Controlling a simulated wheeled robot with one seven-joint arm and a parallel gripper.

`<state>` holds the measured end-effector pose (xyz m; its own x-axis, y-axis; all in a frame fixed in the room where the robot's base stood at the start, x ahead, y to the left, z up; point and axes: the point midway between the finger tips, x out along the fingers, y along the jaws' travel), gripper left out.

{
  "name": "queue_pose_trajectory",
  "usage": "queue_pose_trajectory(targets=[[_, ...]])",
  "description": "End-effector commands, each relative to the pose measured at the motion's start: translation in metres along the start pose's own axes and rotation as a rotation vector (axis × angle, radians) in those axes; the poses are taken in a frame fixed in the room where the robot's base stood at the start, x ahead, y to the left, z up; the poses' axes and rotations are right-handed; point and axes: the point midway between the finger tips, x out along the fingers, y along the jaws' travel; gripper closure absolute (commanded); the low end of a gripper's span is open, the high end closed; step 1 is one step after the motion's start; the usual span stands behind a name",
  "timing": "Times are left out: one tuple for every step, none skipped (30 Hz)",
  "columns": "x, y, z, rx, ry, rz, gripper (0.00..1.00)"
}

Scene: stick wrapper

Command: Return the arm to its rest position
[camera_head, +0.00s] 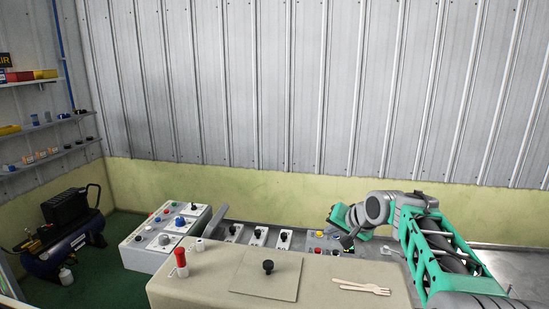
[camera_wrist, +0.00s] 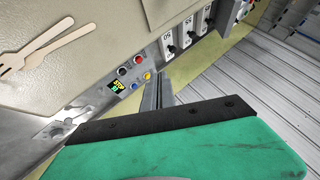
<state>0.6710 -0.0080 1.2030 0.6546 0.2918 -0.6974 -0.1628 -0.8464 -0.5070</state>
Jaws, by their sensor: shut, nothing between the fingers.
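My gripper (camera_head: 343,238) shows in the head view at the right of centre, at the end of my grey and green arm. It is close to the control panel (camera_head: 318,243), beyond the beige worktop (camera_head: 210,285). In the wrist view, the narrow grey fingers of my gripper (camera_wrist: 158,82) stick out past a black edge and green housing. They are together, with nothing seen between them. The button panel (camera_wrist: 130,75), with red, blue and yellow buttons and a small display, is just left of the fingers. I cannot tell the exact gap to the panel.
A wooden fork and stick (camera_head: 362,287) lie on the worktop, near a plate with a black knob (camera_head: 268,266) and a red-capped cylinder (camera_head: 181,258). Knobbed switch boxes (camera_head: 257,236) stand behind. A white control box (camera_head: 165,235) is left. The wall behind is bare.

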Motion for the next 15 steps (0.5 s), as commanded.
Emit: queue_pose_trajectory(targets=[[0.000, -0.001, 0.000, -0.001, 0.000, -0.001, 1.00], [0.000, -0.001, 0.002, -0.003, -0.001, 0.000, 1.00], [0.000, 0.000, 0.009, -0.013, -0.007, 0.010, 1.00], [-0.001, 0.000, 0.014, -0.022, -0.012, 0.015, 1.00], [-0.002, 0.000, 0.018, -0.030, -0.015, 0.021, 1.00], [-0.002, 0.000, 0.025, -0.039, -0.021, 0.030, 1.00], [-0.003, 0.000, 0.030, -0.047, -0.027, 0.036, 1.00], [-0.004, 0.001, 0.035, -0.056, -0.032, 0.043, 1.00], [-0.005, 0.002, 0.043, -0.066, -0.039, 0.053, 1.00], [-0.006, 0.002, 0.048, -0.075, -0.043, 0.060, 1.00], [-0.007, 0.004, 0.054, -0.085, -0.048, 0.068, 1.00], [-0.009, 0.007, 0.062, -0.095, -0.057, 0.082, 1.00], [-0.011, 0.008, 0.069, -0.106, -0.063, 0.091, 1.00], [-0.012, 0.011, 0.077, -0.116, -0.069, 0.102, 1.00], [-0.015, 0.014, 0.089, -0.132, -0.080, 0.117, 1.00]])
